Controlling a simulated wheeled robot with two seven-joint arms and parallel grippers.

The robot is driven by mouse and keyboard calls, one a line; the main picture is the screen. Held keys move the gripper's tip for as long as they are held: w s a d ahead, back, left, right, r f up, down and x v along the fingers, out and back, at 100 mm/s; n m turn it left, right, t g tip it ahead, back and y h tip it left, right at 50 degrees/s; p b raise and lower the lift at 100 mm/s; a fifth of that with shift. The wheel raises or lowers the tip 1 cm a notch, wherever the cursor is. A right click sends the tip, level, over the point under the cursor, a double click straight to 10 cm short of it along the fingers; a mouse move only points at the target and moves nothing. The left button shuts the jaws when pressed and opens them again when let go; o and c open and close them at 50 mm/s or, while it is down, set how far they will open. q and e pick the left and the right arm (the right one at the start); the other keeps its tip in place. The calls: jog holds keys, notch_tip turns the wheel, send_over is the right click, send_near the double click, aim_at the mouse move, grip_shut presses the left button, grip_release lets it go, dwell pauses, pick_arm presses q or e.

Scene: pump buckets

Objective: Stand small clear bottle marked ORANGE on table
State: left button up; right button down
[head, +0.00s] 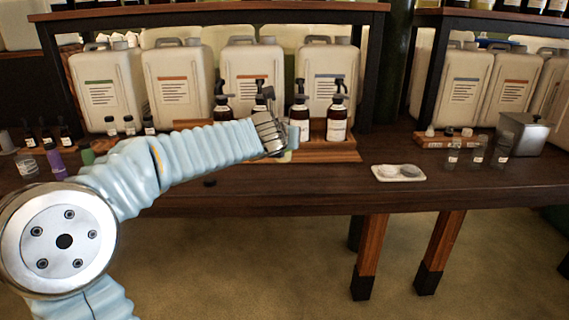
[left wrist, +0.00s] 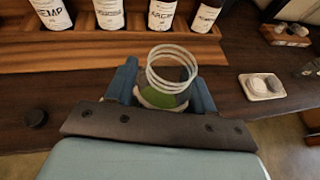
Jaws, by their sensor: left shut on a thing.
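A small clear bottle with a ringed, open neck (left wrist: 172,68) is between the fingers of my left gripper (left wrist: 162,92). A green patch shows inside or behind it, and no label on it can be read. In the head view my left gripper (head: 284,155) is in front of the wooden pump-bottle rack, shut on the bottle, which is mostly hidden by the gripper. I cannot tell whether the bottle's base touches the wooden table (head: 330,178). My right gripper is not in view.
Brown pump bottles (head: 337,122) stand in the rack behind the gripper. A small dark cap (head: 209,183) lies near the table's front edge. A white tray with pale round items (head: 398,173) is to the right, then clear containers (head: 476,153) and a metal box (head: 524,134).

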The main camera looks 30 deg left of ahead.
pick_arm(q)
jog(key=w+f, duration=0.1)
jog(key=w+a+f, duration=0.1)
jog(key=f, duration=0.1)
jog(key=a+f+b, duration=0.1)
jog(key=shift+w+f, duration=0.35)
jog(key=shift+w, duration=0.05)
jog(key=f+b, duration=0.2)
jog(key=f, duration=0.1)
jog(key=shift+w+a, duration=0.2)
jog(key=shift+w, duration=0.1)
jog(key=shift+f, duration=0.3)
jog(key=shift+f+b, duration=0.25)
jog(key=shift+b, duration=0.05)
jog(key=o, duration=1.1)
jog(key=shift+r, duration=0.1)
jog(key=shift+r, duration=0.15)
jog(key=p+v, duration=0.1)
jog(key=v, duration=1.1)
jog(key=shift+p, duration=0.35)
